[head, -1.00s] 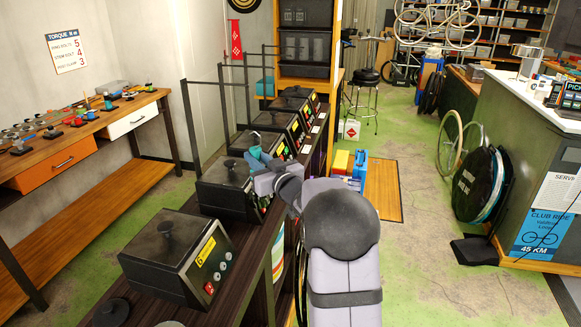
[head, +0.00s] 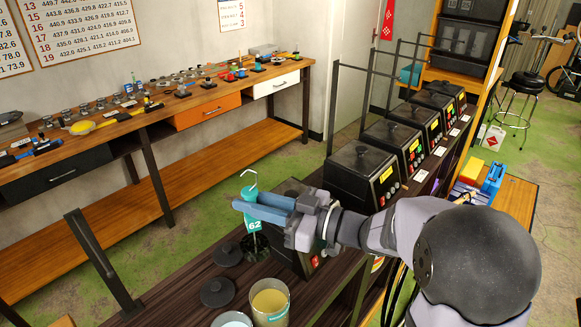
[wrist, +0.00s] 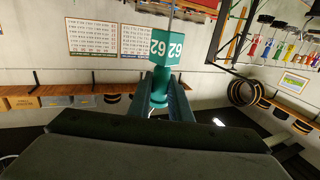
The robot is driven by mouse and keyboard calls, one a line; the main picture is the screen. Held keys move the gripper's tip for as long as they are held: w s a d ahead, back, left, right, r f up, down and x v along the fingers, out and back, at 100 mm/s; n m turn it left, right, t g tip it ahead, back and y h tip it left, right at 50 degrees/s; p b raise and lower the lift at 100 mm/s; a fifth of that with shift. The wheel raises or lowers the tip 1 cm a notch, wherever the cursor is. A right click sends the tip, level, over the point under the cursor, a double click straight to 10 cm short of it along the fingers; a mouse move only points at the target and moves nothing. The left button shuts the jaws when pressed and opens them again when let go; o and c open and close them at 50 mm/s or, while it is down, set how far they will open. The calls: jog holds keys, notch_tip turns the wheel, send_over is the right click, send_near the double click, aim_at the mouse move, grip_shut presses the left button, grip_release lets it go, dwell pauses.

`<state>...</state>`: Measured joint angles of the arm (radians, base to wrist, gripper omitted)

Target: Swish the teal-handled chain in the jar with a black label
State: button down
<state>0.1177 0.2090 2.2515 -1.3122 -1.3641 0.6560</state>
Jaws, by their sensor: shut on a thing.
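My gripper (head: 262,208) is shut on the teal handle (head: 251,222) marked 62, above the dark bench. A metal hook rises from the handle's top. In the wrist view the teal handle (wrist: 162,80) stands between my two fingers. A dark chain shows just below the handle in the head view, against a dark heater (head: 290,262); I cannot tell whether its lower end is inside the heater. A jar of yellowish liquid (head: 284,318) with a greenish label stands at the front. A second jar (head: 218,323) beside it is cut off by the frame edge. No black label shows.
Two black lids (head: 217,292) (head: 228,254) lie on the bench (head: 170,310) left of the heater. Several lidded heaters (head: 362,175) stand in a row behind, with upright posts. A dark post (head: 103,262) rises at the bench's left. A wooden workbench (head: 200,92) runs along the wall.

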jog(key=s+a+f+n+g, duration=0.1)
jog(key=s+a+g, duration=0.1)
jog(key=s, duration=0.3)
jog(key=s+a+f+n+g+y+b, duration=0.1)
jog(key=s+f+n+g, duration=0.1)
jog(key=s, duration=0.3)
jog(key=s+a+f+n+g+b, duration=0.1)
jog(key=s+a+n+g, duration=0.1)
jog(key=s, duration=0.3)
jog(key=shift+s+a+f+g+y, duration=0.25)
jog(key=shift+a+g+y, duration=0.15)
jog(key=shift+g, duration=0.5)
jog(key=shift+d, duration=0.2)
jog(key=shift+f+p, duration=0.15)
jog(key=shift+p, duration=0.15)
notch_tip(320, 180, down, 13)
jog(key=b, duration=0.9)
jog(key=shift+b, duration=0.3)
jog(key=shift+r, duration=0.2)
